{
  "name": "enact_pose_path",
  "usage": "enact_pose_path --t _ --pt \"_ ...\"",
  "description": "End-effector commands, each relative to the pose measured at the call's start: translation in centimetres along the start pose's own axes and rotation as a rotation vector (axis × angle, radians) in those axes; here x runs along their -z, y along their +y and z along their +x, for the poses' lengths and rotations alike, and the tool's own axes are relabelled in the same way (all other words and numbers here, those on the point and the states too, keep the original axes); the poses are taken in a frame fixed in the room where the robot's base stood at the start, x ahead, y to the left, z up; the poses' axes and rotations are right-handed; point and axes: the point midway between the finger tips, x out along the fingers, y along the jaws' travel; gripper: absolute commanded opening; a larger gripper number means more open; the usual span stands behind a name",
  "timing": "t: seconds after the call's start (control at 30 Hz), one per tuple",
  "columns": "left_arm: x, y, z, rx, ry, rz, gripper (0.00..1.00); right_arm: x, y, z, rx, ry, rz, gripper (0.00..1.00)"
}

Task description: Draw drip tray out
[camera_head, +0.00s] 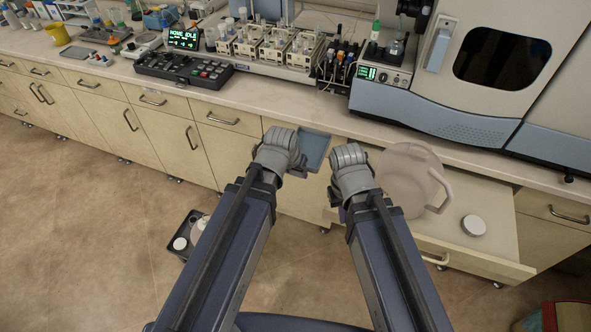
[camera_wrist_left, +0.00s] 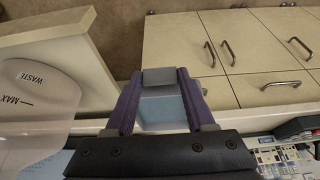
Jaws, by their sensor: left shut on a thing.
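The drip tray (camera_head: 314,148) is a shallow blue tray. In the head view it sticks out past the counter's front edge, beside my left gripper (camera_head: 298,168). The left wrist view shows the blue tray (camera_wrist_left: 163,112) between the purple fingers of my left gripper (camera_wrist_left: 160,82). The gripper is shut on its grey front end. The rear of the tray is hidden in both views. My right gripper (camera_head: 336,194) is in front of the drawers, right of the tray. Its fingers are mostly hidden behind the wrist, and I see nothing held.
An open drawer (camera_head: 495,248) on the right holds a translucent waste container (camera_head: 408,178) and a white cap (camera_head: 473,225). The spectrometer (camera_head: 470,70) and a sampler rack (camera_head: 270,48) stand on the counter. A dark bin (camera_head: 178,246) stands on the floor at left.

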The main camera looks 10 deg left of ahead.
Motion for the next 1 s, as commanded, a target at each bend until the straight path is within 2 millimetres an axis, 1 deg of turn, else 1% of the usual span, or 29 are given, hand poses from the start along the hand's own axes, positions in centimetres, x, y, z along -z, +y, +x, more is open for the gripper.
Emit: enact_pose_path --t 0.27,1.0 --pt "0.6 0.0 0.3 0.000 0.000 0.000 0.00 0.0 0.0 0.1 0.000 0.000 0.000 0.00" --pt "3.8 0.0 1.9 0.000 0.000 0.000 0.00 0.0 0.0 0.3 0.000 0.000 0.000 0.00"
